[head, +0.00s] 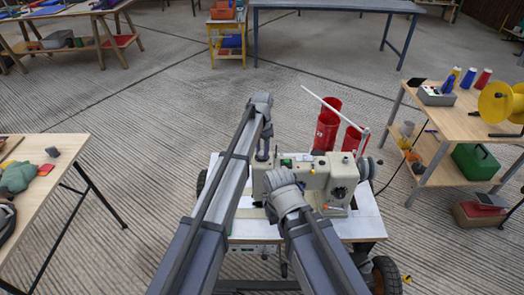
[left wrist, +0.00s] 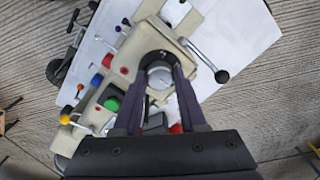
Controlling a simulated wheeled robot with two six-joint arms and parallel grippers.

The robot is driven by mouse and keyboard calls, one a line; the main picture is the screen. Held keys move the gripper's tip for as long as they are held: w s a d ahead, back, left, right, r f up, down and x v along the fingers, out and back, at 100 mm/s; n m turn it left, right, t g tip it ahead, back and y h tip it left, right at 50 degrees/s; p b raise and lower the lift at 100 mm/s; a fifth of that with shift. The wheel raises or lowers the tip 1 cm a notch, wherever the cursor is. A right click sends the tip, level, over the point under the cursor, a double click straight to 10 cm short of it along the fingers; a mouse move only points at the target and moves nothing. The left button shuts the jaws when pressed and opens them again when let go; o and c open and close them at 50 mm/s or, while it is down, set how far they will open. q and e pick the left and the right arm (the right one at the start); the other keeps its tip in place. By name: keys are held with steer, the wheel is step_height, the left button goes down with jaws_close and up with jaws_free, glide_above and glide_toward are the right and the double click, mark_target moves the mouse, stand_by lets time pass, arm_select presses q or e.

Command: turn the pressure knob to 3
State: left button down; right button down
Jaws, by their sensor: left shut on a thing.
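The cream sewing machine (head: 315,178) stands on a white-topped cart (head: 362,222) in front of me. In the head view my left gripper (head: 262,155) reaches down at the machine's left end. In the left wrist view my left gripper (left wrist: 160,74) has its dark fingers on either side of a round silver knob (left wrist: 160,79) with a dark surround, and it is shut on it. The knob's scale and setting are too small to read. My right arm crosses in front of the machine, and its gripper is not visible.
A lever with a black ball end (left wrist: 220,75) stands close to the knob in the wrist view. A green button (left wrist: 112,104) and several coloured knobs are beside it. Red cylinders (head: 327,125) stand behind the machine. Wooden tables flank the cart.

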mark_target(262, 153)
arm_select(q)
steer(key=shift+c, duration=2.3)
jaws_free()
steer(key=shift+r, duration=0.1)
step_height(262, 153, up, 8)
steer(key=p, duration=0.8)
steer(key=shift+f, duration=0.2)
